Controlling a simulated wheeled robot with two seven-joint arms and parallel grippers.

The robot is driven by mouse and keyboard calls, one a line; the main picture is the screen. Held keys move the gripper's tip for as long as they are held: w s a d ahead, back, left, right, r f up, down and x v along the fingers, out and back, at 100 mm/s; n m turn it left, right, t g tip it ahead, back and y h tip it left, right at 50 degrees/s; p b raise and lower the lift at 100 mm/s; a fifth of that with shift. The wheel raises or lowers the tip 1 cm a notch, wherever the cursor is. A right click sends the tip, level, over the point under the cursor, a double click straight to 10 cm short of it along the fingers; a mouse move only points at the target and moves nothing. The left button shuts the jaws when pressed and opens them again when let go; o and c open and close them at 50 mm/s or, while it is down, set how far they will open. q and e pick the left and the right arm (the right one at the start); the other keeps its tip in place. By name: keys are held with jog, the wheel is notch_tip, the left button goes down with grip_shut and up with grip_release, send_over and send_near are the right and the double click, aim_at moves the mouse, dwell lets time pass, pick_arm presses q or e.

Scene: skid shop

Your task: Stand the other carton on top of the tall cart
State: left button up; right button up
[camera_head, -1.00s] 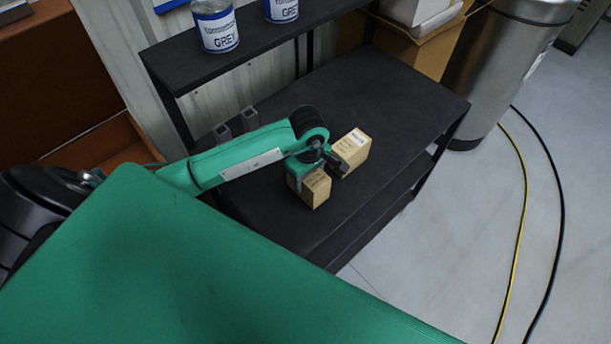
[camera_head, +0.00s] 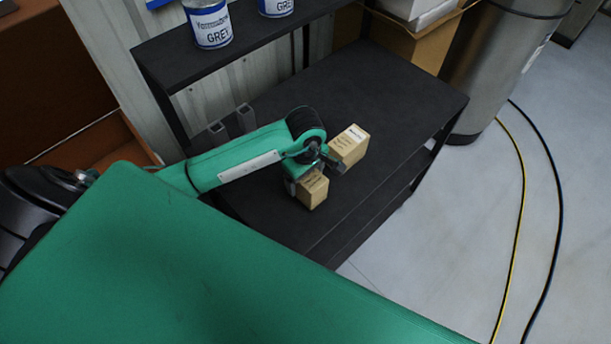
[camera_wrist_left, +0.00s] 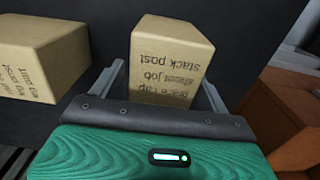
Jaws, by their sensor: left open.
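Two tan cartons stand on the black top of a shelved unit (camera_head: 390,95); I cannot tell for sure whether this is the tall cart. The near carton (camera_head: 314,192) is at my left gripper (camera_head: 316,178). The other carton (camera_head: 349,145) stands just behind it to the right. In the left wrist view my left gripper (camera_wrist_left: 168,92) is open, with one finger on each side of the near carton (camera_wrist_left: 168,62), which shows printed text. The second carton (camera_wrist_left: 40,58) is at the left there, outside the fingers. My right gripper is not in view.
A raised black shelf (camera_head: 255,38) at the back holds paint cans (camera_head: 208,22). A steel cylinder (camera_head: 495,65) and an open cardboard box (camera_head: 415,45) stand beyond the top. Cables (camera_head: 522,200) lie on the floor at right. The top's far right part is clear.

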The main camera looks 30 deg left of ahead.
pick_arm(q)
jog(key=shift+r, duration=0.3)
notch_tip(320, 180, up, 10)
jog(key=b, duration=0.3)
jog(key=shift+r+b, duration=0.35)
jog(key=shift+r, duration=0.45)
